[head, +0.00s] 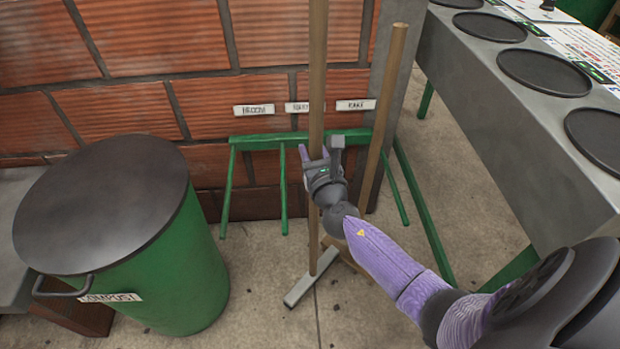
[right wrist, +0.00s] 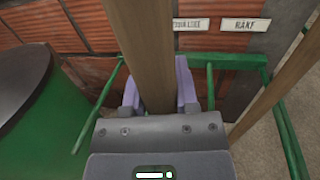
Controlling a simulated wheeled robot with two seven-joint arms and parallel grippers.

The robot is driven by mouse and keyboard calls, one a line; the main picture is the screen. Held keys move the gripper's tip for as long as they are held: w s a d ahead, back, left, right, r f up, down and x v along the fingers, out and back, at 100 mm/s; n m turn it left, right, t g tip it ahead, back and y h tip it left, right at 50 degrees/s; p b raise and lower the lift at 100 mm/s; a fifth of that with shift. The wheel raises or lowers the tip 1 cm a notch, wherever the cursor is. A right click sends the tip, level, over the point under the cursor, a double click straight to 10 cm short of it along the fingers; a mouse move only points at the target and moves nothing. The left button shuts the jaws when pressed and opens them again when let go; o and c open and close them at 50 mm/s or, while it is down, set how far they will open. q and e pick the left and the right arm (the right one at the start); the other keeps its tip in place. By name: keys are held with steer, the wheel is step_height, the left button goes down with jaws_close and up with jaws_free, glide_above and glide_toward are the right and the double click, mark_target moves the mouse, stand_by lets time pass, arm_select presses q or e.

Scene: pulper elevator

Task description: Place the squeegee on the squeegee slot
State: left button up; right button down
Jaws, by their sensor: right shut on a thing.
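The squeegee has a long wooden pole (head: 317,70) and a pale grey bar head (head: 313,276) low down by the floor; I cannot tell if it touches. My right gripper (head: 316,158) is shut on the pole, which stands nearly upright. In the right wrist view the purple fingers (right wrist: 158,88) sit on both sides of the pole (right wrist: 143,40). The green rack (head: 262,141) with pegs is on the brick wall behind. The middle label (head: 296,107), the squeegee slot's, is partly hidden by the pole. My left gripper is out of view.
Another wooden pole (head: 384,115) leans at the right end of the rack, by the rake label (head: 355,105). The broom label (head: 254,110) is at the left. A green compost bin (head: 190,270) stands at left, a grey counter (head: 500,110) at right.

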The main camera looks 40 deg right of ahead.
step_height(320, 180, down, 9)
steer(key=b, duration=0.6)
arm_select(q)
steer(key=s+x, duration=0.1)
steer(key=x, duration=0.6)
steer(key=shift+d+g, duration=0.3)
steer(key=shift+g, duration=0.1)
arm_select(e)
steer(key=shift+c, duration=1.8)
jaws_free()
steer(key=shift+s, duration=0.1)
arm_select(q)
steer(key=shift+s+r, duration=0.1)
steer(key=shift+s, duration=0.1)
arm_select(e)
steer(key=shift+r, duration=0.1)
